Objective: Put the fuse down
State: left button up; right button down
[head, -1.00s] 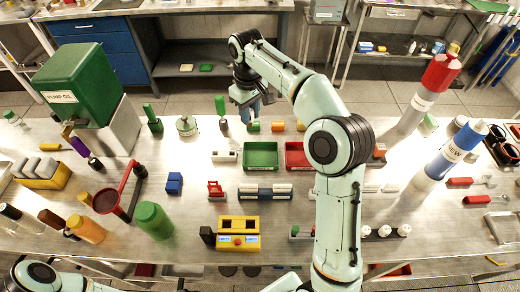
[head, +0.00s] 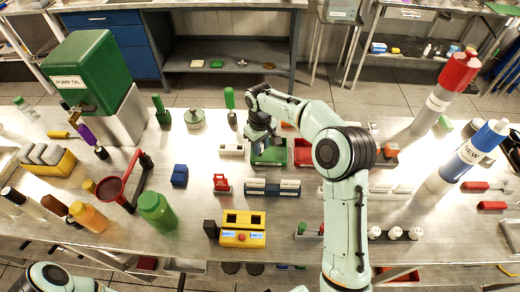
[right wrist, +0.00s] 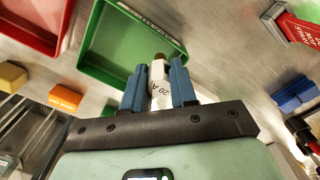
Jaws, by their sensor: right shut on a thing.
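My right gripper (head: 258,143) is at the left part of the green tray (head: 273,156) in the head view. In the right wrist view its blue fingers (right wrist: 158,72) are shut on a white fuse (right wrist: 158,88) marked "20 A", with a brownish end cap. The fuse points away from the palm, and the green tray (right wrist: 122,45) lies beyond its tip. I cannot tell whether the fuse touches the tray. The gripper hides the fuse in the head view. Part of my left arm shows at the lower left, but its gripper is out of view.
A red tray (head: 302,153) stands right of the green one. A grey holder with white pieces (head: 270,189) lies in front, and a yellow box (head: 243,232) nearer still. A red clamp-like thing (head: 221,184) stands to the left. Tall cylinders (head: 466,157) stand at the right.

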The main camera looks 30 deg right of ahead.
pick_arm(q)
jog(key=shift+s+f, duration=0.1)
jog(key=shift+f, duration=0.05)
pick_arm(e)
jog(key=shift+f, duration=1.05)
jog(key=shift+f, duration=0.1)
jog(key=shift+f, duration=0.15)
jog(key=c, duration=0.9)
grip_release()
notch_tip(320, 180, up, 13)
jog(key=shift+f+p, duration=0.2)
jog(key=shift+p, duration=0.6)
pick_arm(q)
jog(key=shift+w+r, duration=1.05)
jog(key=shift+r, duration=0.1)
jog(key=shift+s, duration=0.1)
pick_arm(e)
jog(key=shift+f, duration=0.1)
